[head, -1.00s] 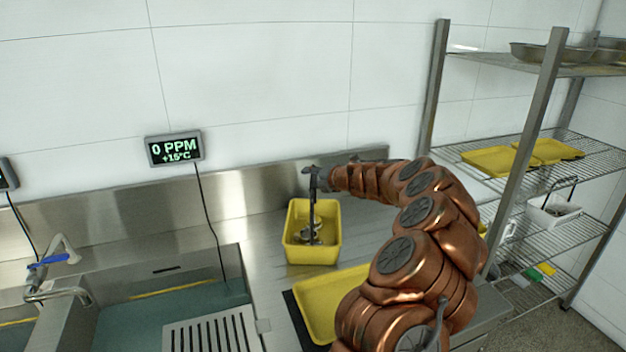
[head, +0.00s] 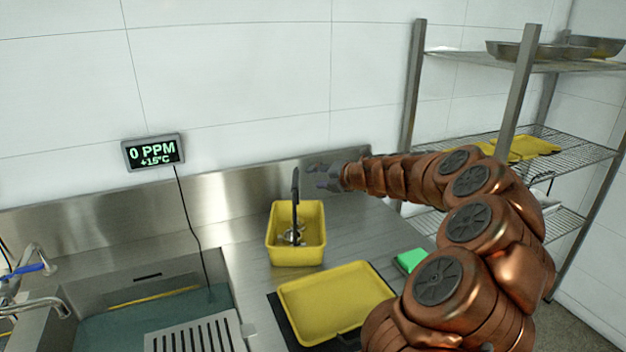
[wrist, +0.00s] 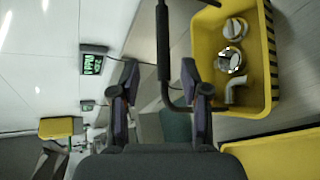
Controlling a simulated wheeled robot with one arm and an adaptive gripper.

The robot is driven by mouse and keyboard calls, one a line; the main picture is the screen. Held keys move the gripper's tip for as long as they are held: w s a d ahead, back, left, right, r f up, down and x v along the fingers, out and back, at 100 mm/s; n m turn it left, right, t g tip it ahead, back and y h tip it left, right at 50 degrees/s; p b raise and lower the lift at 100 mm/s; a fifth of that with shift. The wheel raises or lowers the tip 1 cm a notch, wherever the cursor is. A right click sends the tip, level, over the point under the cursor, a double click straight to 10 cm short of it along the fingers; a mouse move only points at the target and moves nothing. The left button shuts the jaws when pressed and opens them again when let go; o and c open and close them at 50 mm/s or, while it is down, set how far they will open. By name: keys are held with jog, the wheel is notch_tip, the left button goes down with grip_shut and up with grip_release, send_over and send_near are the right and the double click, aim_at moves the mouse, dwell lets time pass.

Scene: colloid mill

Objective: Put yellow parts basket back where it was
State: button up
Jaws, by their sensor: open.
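The yellow parts basket (head: 272,250) stands upright on the steel counter, its dark handle raised, with several shiny metal parts inside. It also shows at the upper right of the wrist view (wrist: 262,112), with the dark handle running down between my fingers in the picture. My gripper (head: 316,176) is open and empty, just right of the top of the handle in the head view, and appears apart from it. Its two spread fingers show in the wrist view (wrist: 160,88).
A yellow tray (head: 335,300) lies on a black mat in front of the basket. A sink (head: 130,325) with a slotted plate is at left. A green block (head: 411,259) sits right of the tray. A wire shelf (head: 590,150) stands at right. Some bare counter lies behind the tray.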

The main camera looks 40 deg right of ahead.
jog(key=shift+s, duration=0.2)
jog(key=shift+a, duration=0.1)
jog(key=s+a+r+n+g+y, duration=0.1)
jog(key=a+n+g+y, duration=0.1)
jog(key=a+n, duration=0.7)
jog(key=s+a+r+n+g+y, duration=0.1)
jog(key=a+n+y, duration=0.3)
jog(key=a, duration=0.9)
jog(key=s+a+f+n+g, duration=0.35)
jog(key=s+a+n, duration=0.45)
jog(key=a+n, duration=0.4)
jog(key=s+a+f+n+g+h, duration=0.2)
jog(key=s+f+n+g, duration=0.1)
jog(key=s+n, duration=0.7)
jog(key=s+a+f+n+g+h, duration=0.2)
jog(key=s+a+f+n+g, duration=0.15)
jog(key=s+n, duration=0.6)
jog(key=s+d+f+n+g+h, duration=0.1)
jog(key=s+d+n+g+h, duration=0.1)
jog(key=s, duration=0.9)
jog(key=d+n+h, duration=0.1)
jog(key=d+n, duration=0.1)
jog(key=d, duration=0.1)
jog(key=shift+f, duration=0.3)
